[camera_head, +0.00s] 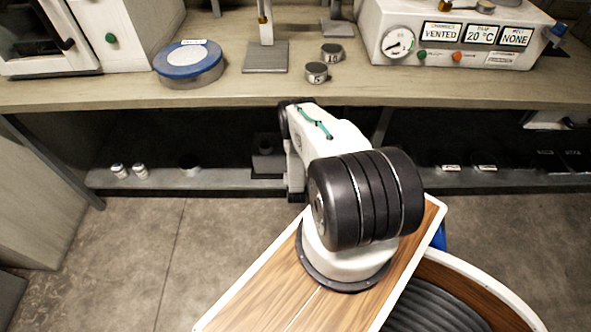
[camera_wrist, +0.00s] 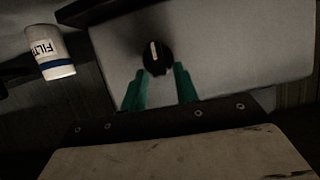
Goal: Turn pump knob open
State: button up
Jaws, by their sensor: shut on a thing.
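The pump knob (camera_wrist: 156,52) is a round black knob with a white pointer mark, on the pale grey face of the pump housing (camera_wrist: 230,60) in the wrist view. The mark runs nearly up and down in that picture, tilted slightly. My gripper (camera_wrist: 163,72) has green fingers, one on each side of the knob's lower part, and is shut on it. In the head view my arm reaches under the bench, and the gripper, the knob and the pump are hidden there.
A white bottle with a blue band and a "FILT" label (camera_wrist: 52,55) stands left of the pump. The wooden bench top (camera_head: 230,95) overhangs a dark lower shelf (camera_head: 225,180). On the bench are a blue-lidded round tin (camera_head: 188,62), two small weights and a white control box (camera_head: 450,60).

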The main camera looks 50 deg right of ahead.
jog(key=m+t, duration=0.1)
jog(key=m, duration=0.1)
jog(key=d+m+t+y, duration=0.1)
jog(key=m, duration=0.1)
jog(key=s+m+t+y, duration=0.1)
jog(key=m+t, duration=0.1)
jog(key=shift+s+d+f+m, duration=0.1)
jog(key=shift+d+f+m, duration=0.2)
jog(key=shift+f+m, duration=0.1)
dwell(0.8)
jog(key=o, duration=0.6)
jog(key=shift+o, duration=0.2)
jog(key=v, duration=0.8)
jog(key=shift+d+f, duration=0.1)
jog(key=shift+d, duration=0.05)
